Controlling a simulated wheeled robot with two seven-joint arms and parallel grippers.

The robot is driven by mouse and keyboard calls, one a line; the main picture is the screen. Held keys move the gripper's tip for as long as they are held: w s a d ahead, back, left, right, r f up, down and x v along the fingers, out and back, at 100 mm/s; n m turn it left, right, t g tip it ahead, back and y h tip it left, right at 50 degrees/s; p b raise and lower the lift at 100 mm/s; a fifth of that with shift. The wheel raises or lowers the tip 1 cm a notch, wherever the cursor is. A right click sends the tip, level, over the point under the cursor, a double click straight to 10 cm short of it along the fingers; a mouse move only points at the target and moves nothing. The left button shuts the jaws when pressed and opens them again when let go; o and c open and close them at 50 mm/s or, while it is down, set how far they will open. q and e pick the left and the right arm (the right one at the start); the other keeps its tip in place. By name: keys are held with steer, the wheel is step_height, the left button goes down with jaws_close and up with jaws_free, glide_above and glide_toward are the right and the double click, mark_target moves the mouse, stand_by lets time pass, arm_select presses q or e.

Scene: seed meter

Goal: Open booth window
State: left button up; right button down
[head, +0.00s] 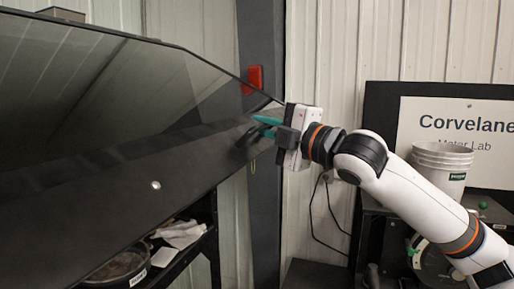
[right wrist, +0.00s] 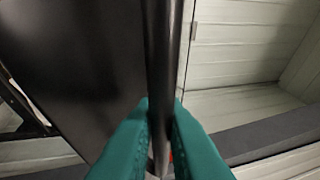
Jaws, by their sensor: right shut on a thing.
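The booth window (head: 110,140) is a large dark, glossy panel with a dark frame, filling the left of the head view. It sits tilted, with its right edge near the grey post. My right gripper (head: 262,124) is at that right edge. In the right wrist view its teal fingers (right wrist: 160,130) are shut on a dark vertical bar (right wrist: 163,60) at the edge of the panel (right wrist: 80,60). The exact shape of the bar's ends is hidden. My left gripper is not in view.
A red box (head: 254,78) is fixed on the grey post (head: 263,200) behind the gripper. Below the window, a shelf holds a round pan (head: 118,266) and white cloths (head: 180,233). At right, white buckets (head: 441,165) stand on a dark bench before a Corvelane sign (head: 460,123).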

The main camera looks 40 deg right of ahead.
step_height(320, 180, up, 7)
steer(key=s+d+g+p, duration=0.1)
steer(key=s+p, duration=0.1)
steer(key=shift+s+d+n, duration=0.15)
steer(key=shift+d+n, duration=0.05)
steer(key=shift+n, duration=0.1)
steer(key=c, duration=1.5)
jaws_free()
steer(key=shift+f, duration=0.1)
